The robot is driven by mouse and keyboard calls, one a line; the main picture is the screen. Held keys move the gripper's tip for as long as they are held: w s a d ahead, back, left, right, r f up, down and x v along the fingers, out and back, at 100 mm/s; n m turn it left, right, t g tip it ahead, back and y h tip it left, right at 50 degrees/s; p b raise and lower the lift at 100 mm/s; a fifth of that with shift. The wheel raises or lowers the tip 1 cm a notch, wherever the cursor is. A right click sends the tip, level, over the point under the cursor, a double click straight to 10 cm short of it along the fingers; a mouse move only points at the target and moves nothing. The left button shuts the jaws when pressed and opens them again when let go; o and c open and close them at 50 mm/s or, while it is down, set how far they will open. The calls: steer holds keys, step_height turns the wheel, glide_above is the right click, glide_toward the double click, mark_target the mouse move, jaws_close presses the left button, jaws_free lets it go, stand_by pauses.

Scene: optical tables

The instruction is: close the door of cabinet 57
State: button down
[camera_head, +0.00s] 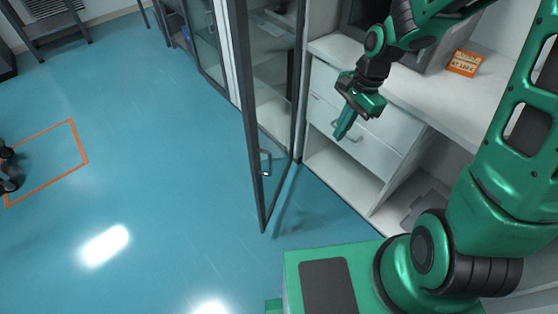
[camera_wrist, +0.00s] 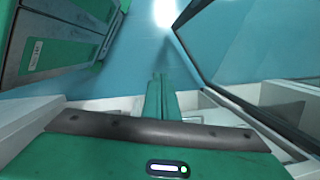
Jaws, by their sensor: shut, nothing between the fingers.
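The cabinet door (camera_head: 259,160) is a tall dark-framed glass door with a small handle. It stands open, swung out over the blue floor, in the middle of the head view. It also shows at the right of the wrist view (camera_wrist: 215,88). My gripper (camera_head: 341,134) is shut and empty. It points down in front of the cabinet's white drawers (camera_head: 358,125), to the right of the door and apart from it. In the wrist view my fingers (camera_wrist: 157,80) are together. I cannot read a cabinet number in these frames.
An open lower shelf (camera_head: 345,180) is below the drawers. Further glass doors (camera_head: 208,50) stand at the back.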

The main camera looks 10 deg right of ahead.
steer(key=a+f+m+y, duration=0.2)
steer(key=a+f, duration=1.1)
steer(key=a, duration=0.3)
steer(key=shift+w+a+f+m, duration=0.2)
steer(key=shift+w+a+m, duration=0.15)
steer(key=shift+w+m, duration=0.1)
